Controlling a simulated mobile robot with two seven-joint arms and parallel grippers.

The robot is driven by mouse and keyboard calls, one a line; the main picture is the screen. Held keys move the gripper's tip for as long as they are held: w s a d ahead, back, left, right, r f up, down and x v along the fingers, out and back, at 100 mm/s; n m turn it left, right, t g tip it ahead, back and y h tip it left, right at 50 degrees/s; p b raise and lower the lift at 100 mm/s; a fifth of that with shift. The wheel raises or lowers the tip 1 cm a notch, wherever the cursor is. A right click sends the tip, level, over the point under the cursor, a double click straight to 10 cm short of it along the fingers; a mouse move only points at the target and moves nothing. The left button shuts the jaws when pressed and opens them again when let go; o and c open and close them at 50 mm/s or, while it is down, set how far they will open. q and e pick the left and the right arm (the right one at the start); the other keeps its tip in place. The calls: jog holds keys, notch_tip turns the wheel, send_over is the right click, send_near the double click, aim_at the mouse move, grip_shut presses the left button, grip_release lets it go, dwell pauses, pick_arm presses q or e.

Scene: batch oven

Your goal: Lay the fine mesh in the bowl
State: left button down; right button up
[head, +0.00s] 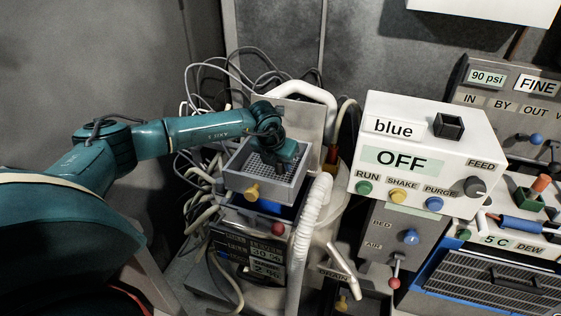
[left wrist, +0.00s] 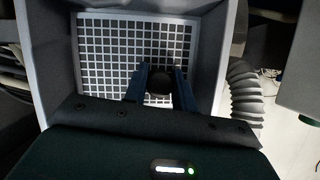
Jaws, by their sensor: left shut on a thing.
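The bowl is a grey square box (head: 262,196) with a yellow knob on its front, on top of the machine in the middle of the head view. Its walls also show in the left wrist view (left wrist: 40,75). The mesh, a pale square grid (left wrist: 110,45), lies inside the bowl's walls and looks about level. It also shows in the head view (head: 262,164). My left gripper (head: 287,160) reaches down into the bowl, its blue fingers shut on the mesh's dark round knob (left wrist: 158,88). I cannot tell whether the mesh rests on the bottom. My right gripper is out of view.
A white ribbed hose (head: 311,215) runs close by the bowl's right side. A white control box (head: 415,150) reading "blue" and "OFF" stands further right. Loose cables (head: 205,95) hang behind and left. A blue-framed grille (head: 495,280) is at lower right.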

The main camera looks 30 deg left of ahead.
pick_arm(q)
jog(key=c, duration=1.1)
grip_release()
jog(key=shift+o, duration=0.2)
jog(key=v, duration=0.2)
jog(key=shift+s+r, duration=0.1)
jog(key=shift+r, duration=0.25)
jog(key=v, duration=1)
jog(key=shift+s+r+p, duration=0.15)
jog(key=shift+r+p, duration=0.05)
jog(key=shift+p, duration=0.2)
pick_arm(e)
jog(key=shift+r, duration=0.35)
